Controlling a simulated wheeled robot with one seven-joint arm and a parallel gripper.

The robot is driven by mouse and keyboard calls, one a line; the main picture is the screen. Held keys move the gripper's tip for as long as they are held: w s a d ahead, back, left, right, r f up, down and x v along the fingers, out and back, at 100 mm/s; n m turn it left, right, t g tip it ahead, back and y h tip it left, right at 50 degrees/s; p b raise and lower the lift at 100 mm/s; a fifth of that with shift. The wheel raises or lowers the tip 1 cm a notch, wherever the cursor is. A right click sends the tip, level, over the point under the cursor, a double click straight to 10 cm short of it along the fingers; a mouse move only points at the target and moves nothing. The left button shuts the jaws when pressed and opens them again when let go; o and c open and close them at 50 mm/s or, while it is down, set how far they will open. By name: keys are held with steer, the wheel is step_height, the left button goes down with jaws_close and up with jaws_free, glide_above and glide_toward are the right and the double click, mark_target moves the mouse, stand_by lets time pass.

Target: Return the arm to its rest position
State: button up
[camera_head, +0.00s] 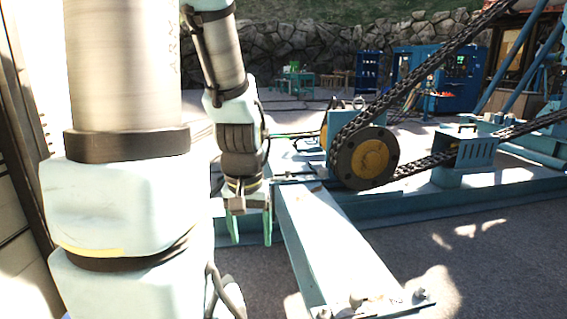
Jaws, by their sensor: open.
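My arm (125,90) fills the left side of the head view, with thick white and grey links close to the camera. Its far part comes down from the top to my gripper (250,238). The gripper points downward, with two pale green fingers spread apart and nothing seen between them. It hangs just left of a long pale blue beam in the picture. I cannot tell how far the fingers are from the beam.
The pale blue beam (325,245) runs toward the camera over grey ground. A chain wheel (367,158) with a heavy chain (425,82) stands right of the gripper. Blue machinery (437,75), a green table (295,82) and a stone wall (310,47) are farther back.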

step_height(320, 180, up, 17)
steer(key=p, duration=1.5)
